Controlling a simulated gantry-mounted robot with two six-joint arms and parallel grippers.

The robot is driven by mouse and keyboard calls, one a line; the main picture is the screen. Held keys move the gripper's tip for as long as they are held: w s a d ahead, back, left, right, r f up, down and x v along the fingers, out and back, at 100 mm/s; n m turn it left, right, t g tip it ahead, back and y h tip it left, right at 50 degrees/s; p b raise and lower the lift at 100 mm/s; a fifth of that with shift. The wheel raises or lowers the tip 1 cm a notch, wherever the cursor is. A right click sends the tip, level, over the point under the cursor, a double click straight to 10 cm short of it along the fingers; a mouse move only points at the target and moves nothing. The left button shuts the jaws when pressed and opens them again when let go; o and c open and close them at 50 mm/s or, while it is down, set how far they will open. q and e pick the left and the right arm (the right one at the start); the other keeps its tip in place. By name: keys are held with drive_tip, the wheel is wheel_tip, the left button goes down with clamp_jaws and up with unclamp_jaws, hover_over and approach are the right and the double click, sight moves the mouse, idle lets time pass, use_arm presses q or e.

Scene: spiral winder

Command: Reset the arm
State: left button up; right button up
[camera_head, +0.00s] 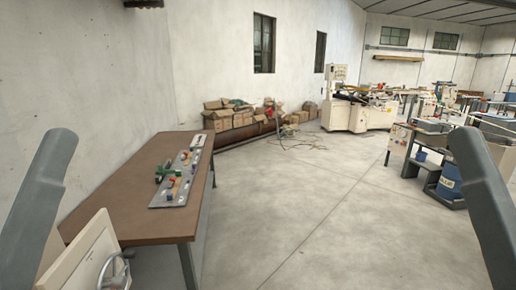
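A grey link of my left arm (43,185) rises at the left edge of the head view. A matching grey link of my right arm (482,195) stands at the right edge. Both lean outward at the bottom or top and run out of the frame. Neither gripper shows, so I cannot see what their fingers do. Nothing is seen held by either arm.
A brown table (122,200) stands at the left, bearing a grey panel (182,190) with small coloured parts. A pale panel (85,255) is at lower left. Boxes (240,117) line the wall; machines (355,112) stand beyond. The middle floor (310,200) is clear.

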wheel_tip(320, 180, up, 38)
drive_tip(key=p, duration=3.6)
drive_tip(key=shift+p, duration=0.4)
